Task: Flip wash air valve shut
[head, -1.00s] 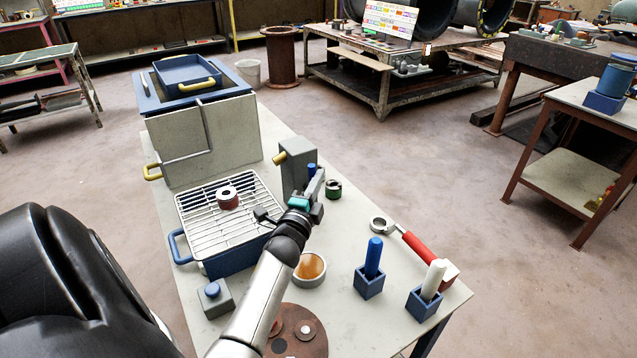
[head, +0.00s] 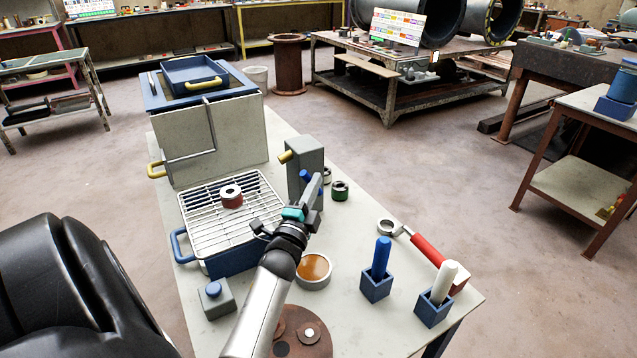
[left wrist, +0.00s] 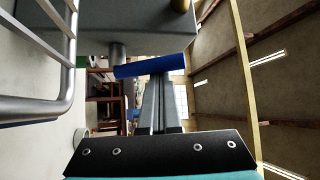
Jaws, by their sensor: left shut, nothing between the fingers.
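The lever looks slanted in the head view. My left gripper (head: 318,180) is shut and empty, right beside the lever. In the left wrist view the blue lever (left wrist: 150,67) crosses just at the tips of my shut fingers (left wrist: 158,85), below the grey box (left wrist: 135,18); I cannot tell whether they touch. My right gripper is not in view.
A grey button box (head: 216,299) is in front.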

